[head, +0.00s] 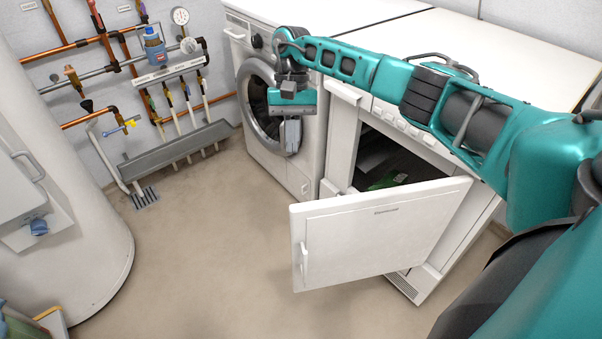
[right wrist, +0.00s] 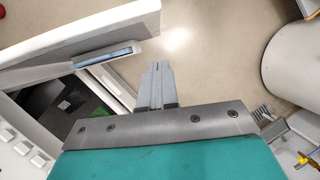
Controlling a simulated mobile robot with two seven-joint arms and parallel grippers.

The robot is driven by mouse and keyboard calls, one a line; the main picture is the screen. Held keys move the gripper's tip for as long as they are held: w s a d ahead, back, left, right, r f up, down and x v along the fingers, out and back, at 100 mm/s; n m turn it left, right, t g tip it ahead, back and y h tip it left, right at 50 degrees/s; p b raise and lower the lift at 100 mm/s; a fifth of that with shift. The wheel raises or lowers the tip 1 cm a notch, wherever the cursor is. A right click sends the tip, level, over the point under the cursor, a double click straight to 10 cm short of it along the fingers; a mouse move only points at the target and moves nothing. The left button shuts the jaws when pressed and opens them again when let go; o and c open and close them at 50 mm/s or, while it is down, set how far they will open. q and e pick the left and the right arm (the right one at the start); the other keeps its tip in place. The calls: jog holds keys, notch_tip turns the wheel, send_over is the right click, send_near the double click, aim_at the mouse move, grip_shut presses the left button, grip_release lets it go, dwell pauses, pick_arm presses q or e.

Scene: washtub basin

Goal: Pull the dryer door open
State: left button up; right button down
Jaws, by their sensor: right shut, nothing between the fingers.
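The white dryer door (head: 385,235) stands swung wide open towards the front, and its handle (head: 304,258) is on the free left edge. The door also shows at the top left of the right wrist view (right wrist: 75,38). Behind it the dryer (head: 344,135) has a dark opening with something green (head: 388,181) inside. My right gripper (head: 291,145) is shut and empty, pointing down in front of the washing machine, apart from the door. Its closed fingers (right wrist: 156,85) show in the right wrist view beside the opening. My left gripper is not in view.
A front-loading washing machine (head: 240,45) stands left of the dryer, close behind my right gripper. Copper pipes and a grey trough (head: 178,150) line the back wall. A large white tank (head: 60,190) stands at left. The floor (head: 215,230) between is clear.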

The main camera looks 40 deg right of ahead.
jog(key=s+f+p, duration=0.1)
jog(key=s+f, duration=0.6)
jog(key=shift+a+n+h, duration=0.4)
dwell(0.6)
